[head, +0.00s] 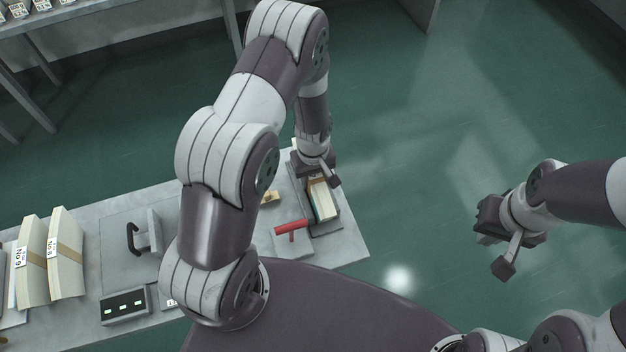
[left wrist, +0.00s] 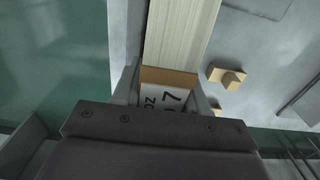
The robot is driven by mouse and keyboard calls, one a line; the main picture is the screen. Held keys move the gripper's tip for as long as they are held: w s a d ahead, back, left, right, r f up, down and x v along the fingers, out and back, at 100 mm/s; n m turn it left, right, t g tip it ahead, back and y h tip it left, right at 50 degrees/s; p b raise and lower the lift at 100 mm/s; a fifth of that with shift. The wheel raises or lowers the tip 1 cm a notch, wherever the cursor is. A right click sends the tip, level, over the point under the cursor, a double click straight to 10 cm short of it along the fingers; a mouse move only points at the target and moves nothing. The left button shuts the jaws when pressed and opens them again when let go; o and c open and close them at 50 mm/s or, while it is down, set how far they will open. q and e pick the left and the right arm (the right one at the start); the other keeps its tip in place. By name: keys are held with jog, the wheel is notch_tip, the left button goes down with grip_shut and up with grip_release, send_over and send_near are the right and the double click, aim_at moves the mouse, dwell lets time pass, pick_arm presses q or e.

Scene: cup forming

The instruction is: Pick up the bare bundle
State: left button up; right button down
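A pale paper bundle (head: 322,203) lies in a dark tray (head: 325,226) at the right end of the table. It also shows in the left wrist view (left wrist: 180,32), with a tan band around it and a white label marked 7 by the band. My left gripper (head: 318,172) is down at the bundle's far end. In the left wrist view its fingers (left wrist: 167,92) stand apart, one on each side of the banded part; I cannot tell whether they press on it. My right gripper (head: 492,248) is open and empty over the floor at the right.
A red-handled tool (head: 291,228) stands close to the tray. Small tan blocks (left wrist: 228,77) lie beside the bundle. A black display box (head: 125,306) is at the near edge. Open floor lies to the right.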

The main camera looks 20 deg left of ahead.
pick_arm(q)
grip_shut()
jog(key=shift+w, duration=0.1)
